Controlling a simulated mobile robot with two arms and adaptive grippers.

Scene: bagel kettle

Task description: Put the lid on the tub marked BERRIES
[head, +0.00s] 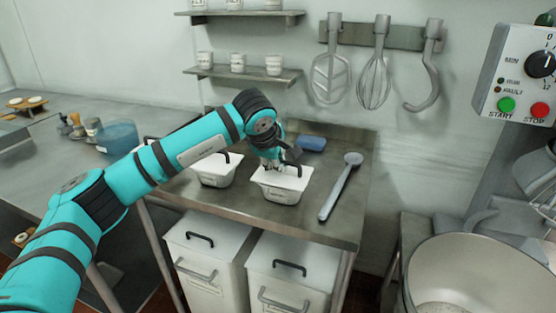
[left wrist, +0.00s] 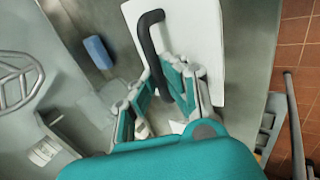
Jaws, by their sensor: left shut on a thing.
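My left gripper (head: 270,160) is over the rightmost white tub (head: 281,194) on the steel table. It is shut on the black handle (left wrist: 148,42) of a white lid (left wrist: 192,38), which shows between and beyond the fingers in the left wrist view. The lid (head: 284,177) is at the top of this tub; I cannot tell whether it rests fully on the rim. A second white tub (head: 216,178) with a dark handle stands to its left. A further dark handle (head: 151,140) shows partly behind my arm. I cannot read BERRIES on any tub. My right gripper is out of view.
A long grey utensil (head: 340,187) lies right of the tubs, and a blue block (head: 312,144) lies behind them. White bins (head: 210,242) stand under the table. A large bowl (head: 480,270) is at the lower right. Utensils hang on the wall rail (head: 395,36).

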